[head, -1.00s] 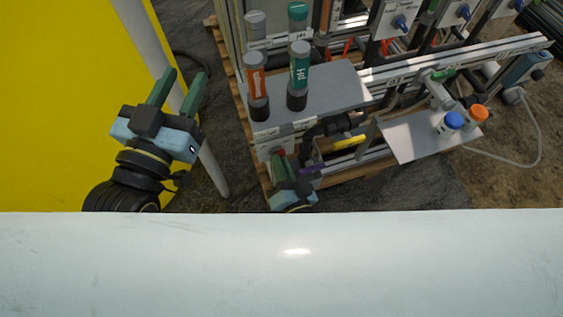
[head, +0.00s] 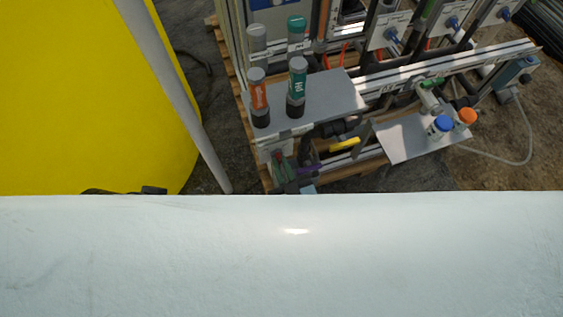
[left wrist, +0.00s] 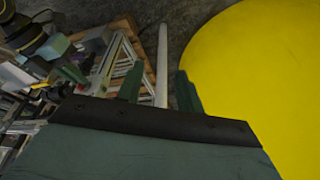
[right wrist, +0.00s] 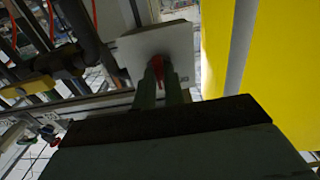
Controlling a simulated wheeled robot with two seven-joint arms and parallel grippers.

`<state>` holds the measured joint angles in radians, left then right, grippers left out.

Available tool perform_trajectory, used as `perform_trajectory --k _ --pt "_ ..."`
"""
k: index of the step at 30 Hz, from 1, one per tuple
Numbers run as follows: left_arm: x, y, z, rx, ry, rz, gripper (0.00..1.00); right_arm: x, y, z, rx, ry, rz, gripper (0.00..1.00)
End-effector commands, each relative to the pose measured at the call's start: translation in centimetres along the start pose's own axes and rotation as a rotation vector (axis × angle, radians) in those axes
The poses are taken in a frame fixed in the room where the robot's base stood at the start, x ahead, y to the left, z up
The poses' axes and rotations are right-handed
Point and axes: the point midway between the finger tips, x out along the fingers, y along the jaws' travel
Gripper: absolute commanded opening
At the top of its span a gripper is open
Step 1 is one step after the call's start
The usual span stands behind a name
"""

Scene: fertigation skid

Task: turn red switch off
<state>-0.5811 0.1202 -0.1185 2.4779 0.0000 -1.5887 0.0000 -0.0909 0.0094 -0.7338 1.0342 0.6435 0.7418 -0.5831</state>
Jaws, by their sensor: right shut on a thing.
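The red switch (right wrist: 160,70) shows in the right wrist view as a small red handle on a pale plate (right wrist: 150,47). My right gripper (right wrist: 160,82) has its two green fingers closed on the switch handle, one on each side. In the head view my right gripper (head: 284,167) is at the near left corner of the skid, below the grey shelf; the switch is mostly hidden there. My left gripper (left wrist: 158,88) is open and empty in the left wrist view, apart from the skid. Its fingers are out of sight in the head view.
A yellow handle (head: 345,144) is right of my right gripper. A grey pole (head: 178,85) and a large yellow tank (head: 80,90) stand left.

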Motion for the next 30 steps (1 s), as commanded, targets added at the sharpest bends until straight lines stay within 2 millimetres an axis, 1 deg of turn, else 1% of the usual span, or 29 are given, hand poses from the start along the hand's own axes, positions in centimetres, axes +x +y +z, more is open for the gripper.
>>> perform_trajectory --k 3,12,21,30 --pt "1.4 -0.3 -0.1 0.005 -0.005 -0.006 0.36 0.0 0.0 -0.1 -0.109 -0.002 0.002 0.00" --pt "3.7 -0.8 0.0 0.010 -0.015 -0.016 0.36 0.0 0.0 -0.1 -0.390 -0.001 0.001 0.00" --pt "4.9 -1.1 0.2 0.012 -0.022 -0.021 0.36 0.1 0.1 -0.1 -0.620 0.001 0.002 0.00" --pt "5.3 -1.1 0.4 0.013 -0.024 -0.022 0.36 0.1 0.0 -0.1 -0.747 0.002 0.001 0.00"
